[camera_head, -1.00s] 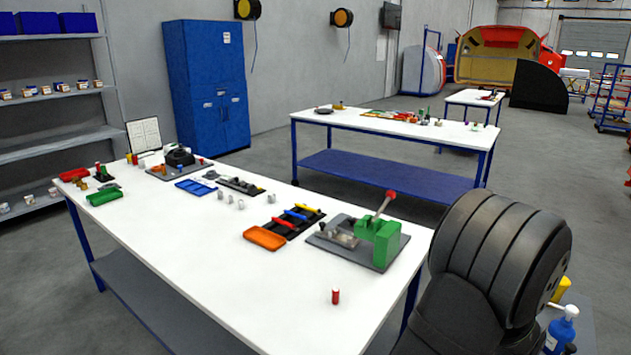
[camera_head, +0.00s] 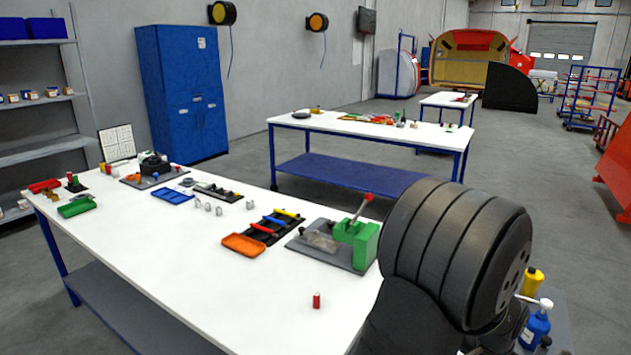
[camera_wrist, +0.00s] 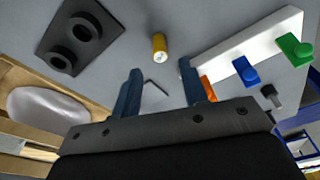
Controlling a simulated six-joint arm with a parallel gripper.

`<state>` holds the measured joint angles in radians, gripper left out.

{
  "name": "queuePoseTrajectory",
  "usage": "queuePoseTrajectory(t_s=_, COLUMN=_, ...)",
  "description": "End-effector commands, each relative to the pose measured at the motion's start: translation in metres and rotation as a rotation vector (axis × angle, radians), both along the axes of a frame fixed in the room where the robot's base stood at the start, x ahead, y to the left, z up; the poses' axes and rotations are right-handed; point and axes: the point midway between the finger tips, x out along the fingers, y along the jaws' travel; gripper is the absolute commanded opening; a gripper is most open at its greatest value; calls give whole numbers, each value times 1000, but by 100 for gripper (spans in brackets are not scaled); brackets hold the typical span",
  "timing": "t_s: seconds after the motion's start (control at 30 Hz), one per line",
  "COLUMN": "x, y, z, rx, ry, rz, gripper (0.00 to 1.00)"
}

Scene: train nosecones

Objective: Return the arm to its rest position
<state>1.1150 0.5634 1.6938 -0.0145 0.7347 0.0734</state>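My gripper (camera_wrist: 158,67) shows in the wrist view with its two blue fingers spread apart. It is open, and nothing is held between the fingers. A small hex key (camera_wrist: 156,87) and a yellow cylinder (camera_wrist: 160,47) lie on the grey surface beyond the fingers, apart from them. In the head view a large black part of my own arm fills the lower right, in front of the white table (camera_head: 200,290). My gripper itself is out of that view.
In the wrist view, a black two-ring block (camera_wrist: 82,35) and a white rack (camera_wrist: 245,50) with coloured pieces flank the gripper. In the head view, a red cylinder (camera_head: 316,301), an orange tray (camera_head: 243,245) and a green clamp fixture (camera_head: 362,240) stand near my arm. The table's front left is clear.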

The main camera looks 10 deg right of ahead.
Motion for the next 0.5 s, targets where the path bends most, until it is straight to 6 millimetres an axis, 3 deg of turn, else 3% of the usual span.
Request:
queuePoseTrajectory(t_s=0.33, x=3, y=-7, z=-60, rx=3, ry=1, rz=0, gripper=40)
queuePoseTrajectory(t_s=0.5, x=3, y=-8, z=-22, rx=-6, ry=-2, rz=0, gripper=40)
